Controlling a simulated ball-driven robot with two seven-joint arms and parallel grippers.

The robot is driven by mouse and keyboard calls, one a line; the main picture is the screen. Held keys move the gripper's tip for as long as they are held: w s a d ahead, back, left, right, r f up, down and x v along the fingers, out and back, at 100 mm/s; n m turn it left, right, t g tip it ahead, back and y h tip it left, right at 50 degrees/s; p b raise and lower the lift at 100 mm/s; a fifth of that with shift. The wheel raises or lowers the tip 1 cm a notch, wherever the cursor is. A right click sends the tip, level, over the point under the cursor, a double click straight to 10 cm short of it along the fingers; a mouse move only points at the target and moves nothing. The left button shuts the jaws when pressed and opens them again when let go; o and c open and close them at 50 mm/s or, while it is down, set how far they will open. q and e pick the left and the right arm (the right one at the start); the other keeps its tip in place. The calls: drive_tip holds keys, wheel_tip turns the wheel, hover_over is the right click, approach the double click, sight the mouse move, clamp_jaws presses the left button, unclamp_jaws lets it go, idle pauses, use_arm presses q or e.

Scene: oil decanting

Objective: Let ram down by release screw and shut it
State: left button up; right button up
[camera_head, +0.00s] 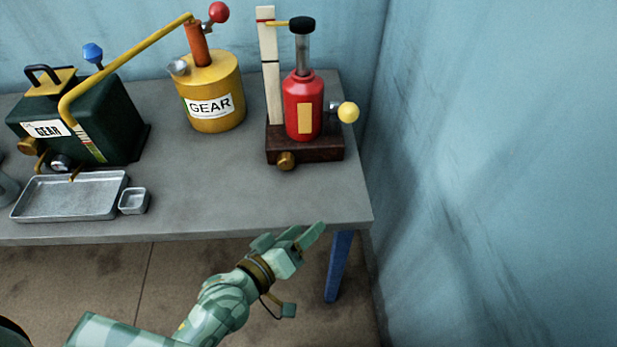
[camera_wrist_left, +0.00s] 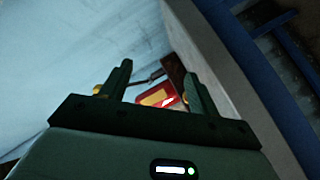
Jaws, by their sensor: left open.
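A red bottle jack (camera_head: 304,108) with a yellow label stands upright on a dark wooden base (camera_head: 330,153) at the table's right end. Its grey ram (camera_head: 303,52) stands raised, topped by a black cap (camera_head: 302,25). A yellow pointer reaches from the cap to the top of a pale post (camera_head: 269,80), near its red mark. A yellow ball knob (camera_head: 348,112) sticks out right of the jack; a brass knob (camera_head: 286,161) is on the base's front. My left gripper (camera_head: 298,237) is open and empty, in front of the table edge. The jack (camera_wrist_left: 158,96) shows between its fingers (camera_wrist_left: 158,84), farther off.
A yellow GEAR can (camera_head: 212,92) stands left of the jack. A dark green GEAR box (camera_head: 105,120), a metal tray (camera_head: 68,198) and a small dish (camera_head: 133,201) are farther left. A blue wall (camera_head: 490,150) closes the right side. The table front before the jack is clear.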

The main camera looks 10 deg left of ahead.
sight(286, 166)
use_arm(q)
drive_tip(key=w+a+r+n+t+y, duration=0.1)
drive_tip(key=a+r+n+t+y, duration=0.2)
drive_tip(key=n, duration=0.5)
drive_tip(key=w+r+n+t+y+b, duration=0.1)
drive_tip(key=w+r+n+y, duration=0.2)
drive_tip(key=n, duration=0.5)
drive_tip(key=a+r+n+t+y, duration=0.2)
drive_tip(key=r+n, duration=0.3)
drive_tip(key=n, duration=0.3)
wheel_tip(286, 166, down, 8)
drive_tip(key=n+g+y+b, duration=0.2)
drive_tip(key=n+g, duration=0.4)
drive_tip(key=n, duration=0.7)
drive_tip(key=b+x, duration=0.1)
drive_tip(key=x, duration=0.4)
drive_tip(key=b+x, duration=0.1)
drive_tip(key=x, duration=0.4)
drive_tip(key=f+b+x, duration=0.1)
drive_tip(key=x, duration=0.4)
drive_tip(key=shift+a+b, duration=0.15)
drive_tip(key=shift+b, duration=0.15)
use_arm(e)
wheel_tip(286, 166, down, 7)
drive_tip(key=s, duration=0.2)
drive_tip(key=shift+g, duration=0.4)
use_arm(q)
drive_tip(key=shift+c, duration=0.3)
use_arm(e)
drive_tip(key=shift+a, duration=0.1)
